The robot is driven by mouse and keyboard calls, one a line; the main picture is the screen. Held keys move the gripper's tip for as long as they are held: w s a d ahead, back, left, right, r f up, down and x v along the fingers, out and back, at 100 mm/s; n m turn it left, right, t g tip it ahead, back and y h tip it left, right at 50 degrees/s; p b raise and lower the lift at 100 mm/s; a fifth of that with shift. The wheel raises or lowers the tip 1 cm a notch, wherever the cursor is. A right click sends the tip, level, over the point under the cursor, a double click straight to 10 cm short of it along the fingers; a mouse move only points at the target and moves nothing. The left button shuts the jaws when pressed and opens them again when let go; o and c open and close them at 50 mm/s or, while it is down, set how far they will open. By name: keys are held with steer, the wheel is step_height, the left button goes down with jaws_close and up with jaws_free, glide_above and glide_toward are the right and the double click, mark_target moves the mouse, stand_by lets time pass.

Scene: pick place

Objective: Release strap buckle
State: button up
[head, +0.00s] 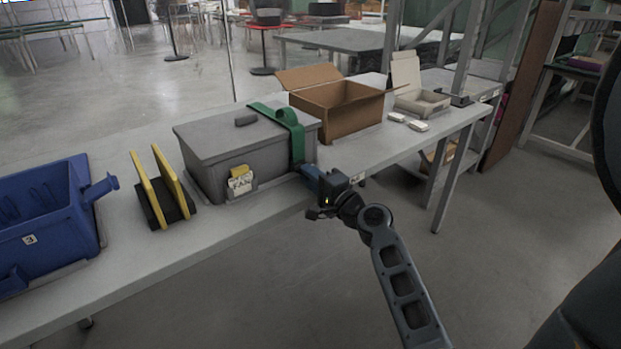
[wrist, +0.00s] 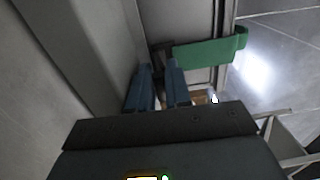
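A grey lidded box (head: 215,150) stands on the workbench with its lid down. A green strap (head: 294,125) runs over the lid and down the box's right end; in the wrist view the strap (wrist: 208,52) ends at a dark buckle (wrist: 162,52). My gripper (head: 308,172) is at the lower front right of the box, by the strap's lower end. In the wrist view its two blue fingers (wrist: 159,66) stand slightly apart with their tips at the buckle. I cannot tell whether they press on it. In the head view the gripper hides the buckle.
Left of the box are a black holder with yellow panels (head: 160,190) and a blue bin (head: 45,220). An open cardboard box (head: 340,108) and a small white box (head: 420,100) stand to the right. The workbench (head: 245,225) has a clear front strip.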

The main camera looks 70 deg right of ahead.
steer(key=o, duration=0.4)
steer(key=shift+f, duration=0.1)
steer(key=shift+c, duration=0.2)
steer(key=shift+p, duration=0.35)
steer(key=p, duration=0.3)
steer(key=shift+r+g+y, duration=0.3)
steer(key=shift+r+y, duration=0.05)
steer(key=shift+y, duration=0.05)
steer(key=shift+p, duration=0.65)
steer(key=r+g+p, duration=0.1)
steer(key=p, duration=0.7)
steer(key=shift+g+y+p, duration=0.3)
steer(key=shift+g+y, duration=0.1)
